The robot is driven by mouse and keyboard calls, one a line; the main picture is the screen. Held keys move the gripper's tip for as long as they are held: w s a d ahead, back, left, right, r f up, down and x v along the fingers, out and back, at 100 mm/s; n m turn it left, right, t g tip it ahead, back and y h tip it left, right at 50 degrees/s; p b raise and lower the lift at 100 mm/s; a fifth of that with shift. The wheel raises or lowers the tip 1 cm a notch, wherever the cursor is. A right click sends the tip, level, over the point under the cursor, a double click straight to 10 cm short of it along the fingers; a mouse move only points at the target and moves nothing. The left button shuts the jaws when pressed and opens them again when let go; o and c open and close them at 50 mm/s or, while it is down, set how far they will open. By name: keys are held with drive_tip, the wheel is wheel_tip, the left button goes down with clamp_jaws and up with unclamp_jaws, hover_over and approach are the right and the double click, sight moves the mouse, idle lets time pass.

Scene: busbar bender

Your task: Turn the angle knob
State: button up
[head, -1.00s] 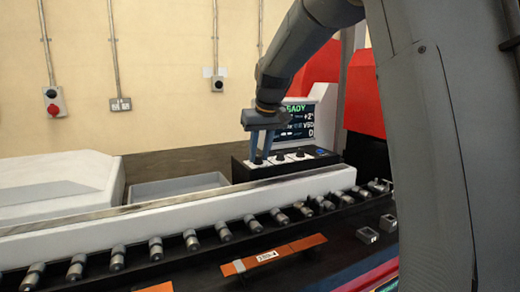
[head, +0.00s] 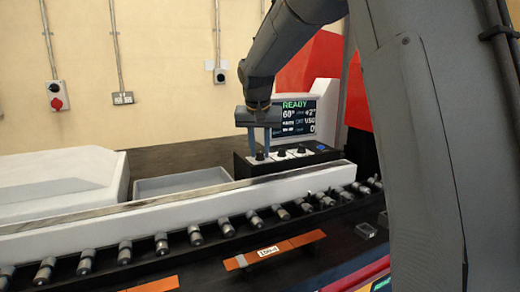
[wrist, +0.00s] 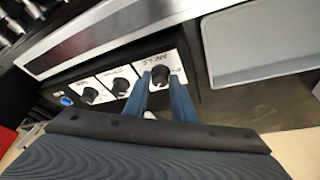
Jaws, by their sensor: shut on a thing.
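The angle knob (wrist: 160,77) is a small dark knob on a white plate marked ANGLE, at the end of the control box (head: 240,169). My gripper (wrist: 160,84) points down over it, with one blue finger on each side, shut on the knob. In the head view my gripper (head: 259,152) stands upright at the box's left end, and the knob (head: 260,155) shows between the fingertips. The screen (head: 297,115) behind reads READY, with 60° below it; its smaller text is hard to read.
Two more dark knobs (wrist: 121,86) (wrist: 90,94) and a blue button (wrist: 66,101) sit along the same box. A grey tray (head: 180,183) lies left of it. A long pale rail (head: 120,218) and a row of rollers (head: 161,242) run in front.

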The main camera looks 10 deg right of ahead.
sight(260, 164)
drive_tip(key=o, duration=1)
drive_tip(key=shift+r, duration=0.1)
drive_tip(key=b+v, duration=0.1)
drive_tip(key=v, duration=0.6)
drive_tip(key=shift+s+r, duration=0.15)
drive_tip(key=shift+r, duration=0.15)
drive_tip(key=shift+r, duration=0.1)
